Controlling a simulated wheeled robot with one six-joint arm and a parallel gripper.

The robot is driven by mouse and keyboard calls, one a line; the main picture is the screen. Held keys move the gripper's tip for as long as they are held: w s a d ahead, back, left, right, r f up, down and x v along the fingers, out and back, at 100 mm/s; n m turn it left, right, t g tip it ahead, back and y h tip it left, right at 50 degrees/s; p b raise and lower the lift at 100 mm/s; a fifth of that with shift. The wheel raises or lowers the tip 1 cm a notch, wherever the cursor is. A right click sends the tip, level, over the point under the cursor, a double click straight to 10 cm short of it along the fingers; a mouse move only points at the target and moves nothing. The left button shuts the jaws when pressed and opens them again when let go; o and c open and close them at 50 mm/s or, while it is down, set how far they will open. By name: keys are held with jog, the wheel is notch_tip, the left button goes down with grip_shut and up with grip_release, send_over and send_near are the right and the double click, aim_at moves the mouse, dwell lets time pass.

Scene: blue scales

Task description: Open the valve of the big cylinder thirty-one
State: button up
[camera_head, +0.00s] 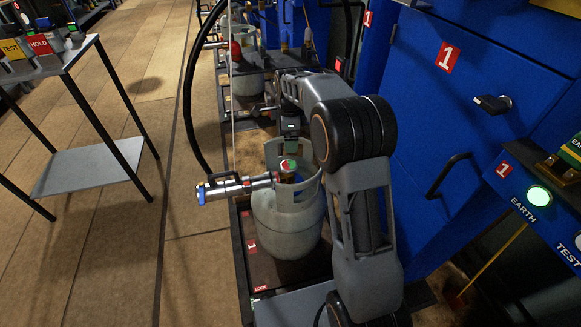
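A big pale grey gas cylinder (287,228) stands upright on a dark scale platform. No number thirty-one can be read on it. Its valve (288,165), with a red and green top, sits inside the collar. A metal filling head (236,188) with a blue end reaches in from the left to the valve. My gripper (294,146) points down just above the valve top, at the collar's rim. Whether it touches the valve, and whether its fingers are open, I cannot tell.
A blue cabinet (455,130) marked 1 stands close on the right, with a panel with a lit EARTH button (539,196). A black hose (189,90) hangs left of the cylinder. A second cylinder (247,75) stands behind. A metal table (50,62) is at the left; floor between is clear.

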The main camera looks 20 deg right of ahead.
aim_at(290, 165)
notch_tip(290, 165, down, 12)
jog(key=b, duration=0.4)
jog(key=shift+f, duration=0.15)
jog(key=c, duration=0.9)
